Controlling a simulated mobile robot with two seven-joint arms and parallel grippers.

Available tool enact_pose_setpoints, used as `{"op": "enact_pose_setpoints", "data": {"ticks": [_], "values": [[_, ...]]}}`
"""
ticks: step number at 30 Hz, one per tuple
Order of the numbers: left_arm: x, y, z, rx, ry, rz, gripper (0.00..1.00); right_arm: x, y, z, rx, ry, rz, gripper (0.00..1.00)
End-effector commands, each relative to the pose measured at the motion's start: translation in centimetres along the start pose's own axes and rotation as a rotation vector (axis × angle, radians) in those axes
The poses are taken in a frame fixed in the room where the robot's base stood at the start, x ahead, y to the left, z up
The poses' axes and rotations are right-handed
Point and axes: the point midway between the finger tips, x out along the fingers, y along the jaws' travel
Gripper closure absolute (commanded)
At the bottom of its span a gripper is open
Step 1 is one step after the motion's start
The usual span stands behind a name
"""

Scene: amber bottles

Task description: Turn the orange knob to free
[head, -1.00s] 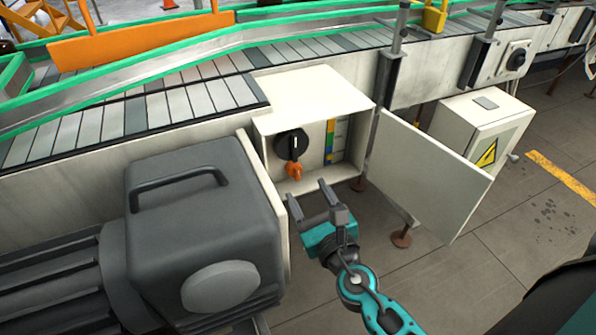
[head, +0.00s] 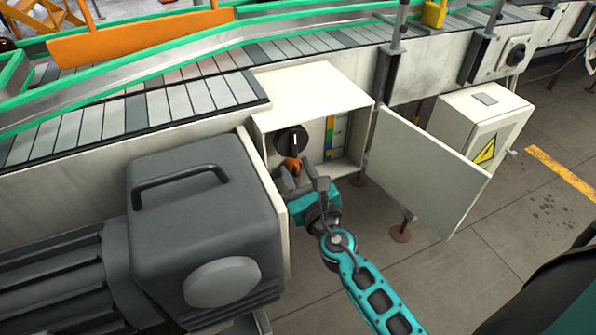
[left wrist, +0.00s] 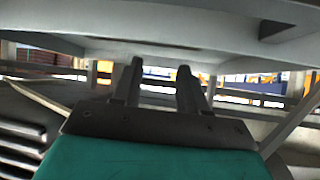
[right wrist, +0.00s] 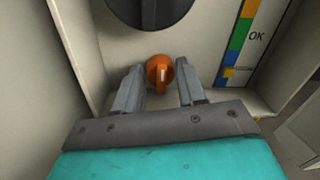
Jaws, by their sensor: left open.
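The orange knob (head: 291,163) sits low on the inner face of an open white box, below a larger black dial (head: 290,140). In the right wrist view the orange knob (right wrist: 160,74) points roughly upright, with a pale mark on it. My right gripper (head: 303,176) is at the box opening, open, and partly covers the knob in the head view. Its fingers stand either side of the knob, with a gap at each side. My left gripper (left wrist: 160,67) is open and empty; it shows only in its own wrist view.
The box door (head: 425,180) stands open on the right. A grey motor housing (head: 205,225) is close on the left. The conveyor (head: 180,105) runs behind the box. A coloured strip marked OK (right wrist: 245,40) is right of the dial. A second closed box (head: 480,125) stands at right.

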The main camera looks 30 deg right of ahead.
Motion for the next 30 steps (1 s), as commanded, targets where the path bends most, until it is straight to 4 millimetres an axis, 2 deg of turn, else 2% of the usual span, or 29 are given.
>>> {"op": "enact_pose_setpoints", "data": {"ticks": [1, 11, 20, 30], "values": [[0.00, 0.00, 0.03, 0.000, -0.001, 0.000, 0.57, -0.01, 0.00, 0.00, 0.000, 0.000, 0.000, 0.65], [-0.01, 0.01, 0.09, -0.001, -0.002, 0.000, 0.57, -0.02, -0.01, 0.00, 0.000, 0.000, 0.000, 0.96], [-0.07, 0.04, 0.11, -0.001, -0.004, 0.000, 0.57, -0.02, -0.03, 0.02, 0.037, 0.002, 0.001, 0.96], [-0.22, 0.05, 0.00, 0.000, -0.002, 0.000, 0.57, -0.02, -0.11, 0.07, 0.261, 0.014, 0.004, 0.96]]}}
